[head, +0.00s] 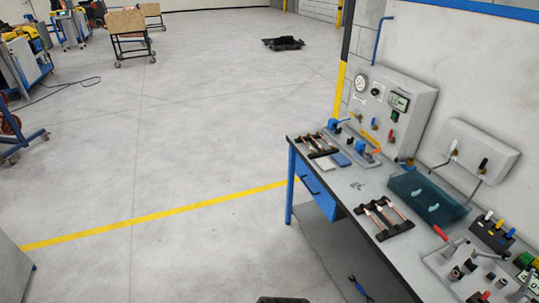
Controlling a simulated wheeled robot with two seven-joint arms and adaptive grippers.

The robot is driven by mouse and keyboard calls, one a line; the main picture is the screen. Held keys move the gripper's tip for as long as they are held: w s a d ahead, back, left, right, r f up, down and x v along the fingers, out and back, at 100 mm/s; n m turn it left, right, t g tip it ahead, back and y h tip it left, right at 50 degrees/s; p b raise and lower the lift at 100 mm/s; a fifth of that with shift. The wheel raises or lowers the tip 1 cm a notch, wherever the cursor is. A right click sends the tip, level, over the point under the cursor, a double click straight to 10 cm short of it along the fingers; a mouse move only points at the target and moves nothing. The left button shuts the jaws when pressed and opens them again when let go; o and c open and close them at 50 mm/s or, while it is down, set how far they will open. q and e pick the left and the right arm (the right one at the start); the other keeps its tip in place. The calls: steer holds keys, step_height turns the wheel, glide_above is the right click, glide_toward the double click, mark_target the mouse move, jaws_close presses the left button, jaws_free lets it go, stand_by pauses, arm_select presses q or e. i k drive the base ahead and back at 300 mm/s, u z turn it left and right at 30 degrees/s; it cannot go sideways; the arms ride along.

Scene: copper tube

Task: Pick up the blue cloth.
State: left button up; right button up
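Neither of my grippers can be made out, and nothing touches the blue piece.
The workbench (352,185) stands at right against the wall. It also bears a second tool rack (384,218), a translucent teal bin (428,196) and a gauge panel (388,104). A yellow line (160,215) crosses the floor. Open floor lies left of the bench.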

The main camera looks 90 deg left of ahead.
mark_target(341, 159)
steer(key=u, duration=2.9)
steer(key=i, duration=0.7)
steer(key=u, duration=0.5)
